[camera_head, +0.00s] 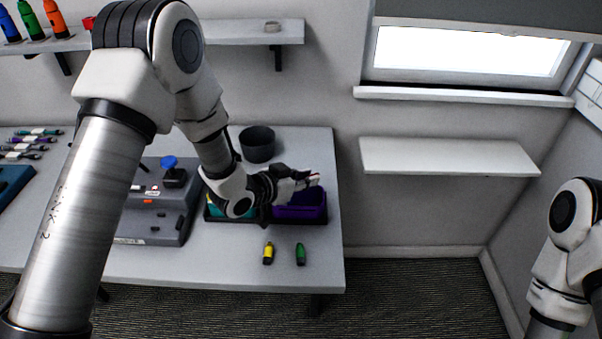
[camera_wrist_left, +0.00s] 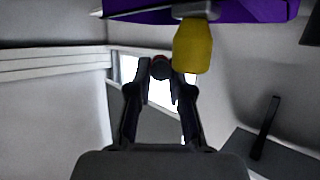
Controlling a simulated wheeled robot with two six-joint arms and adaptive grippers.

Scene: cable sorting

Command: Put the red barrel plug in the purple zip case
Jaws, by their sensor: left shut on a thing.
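My left gripper (camera_head: 306,181) is above the purple zip case (camera_head: 299,212), near its back edge in the head view. The case is open at the top and sits at the right end of the table. The gripper is shut on the red barrel plug (camera_wrist_left: 160,68), which shows only as a small dark, reddish round end between the fingertips in the left wrist view. In the head view the fingers hide most of the plug. The left wrist view also shows a purple edge of the case (camera_wrist_left: 240,10). My right gripper is out of view.
A yellow plug (camera_head: 268,253) and a green plug (camera_head: 300,254) stand on the table in front of the case. A teal case (camera_head: 217,212) is left of the purple one, partly behind my arm. A dark pot (camera_head: 257,144) stands behind. A grey device (camera_head: 160,215) is farther left.

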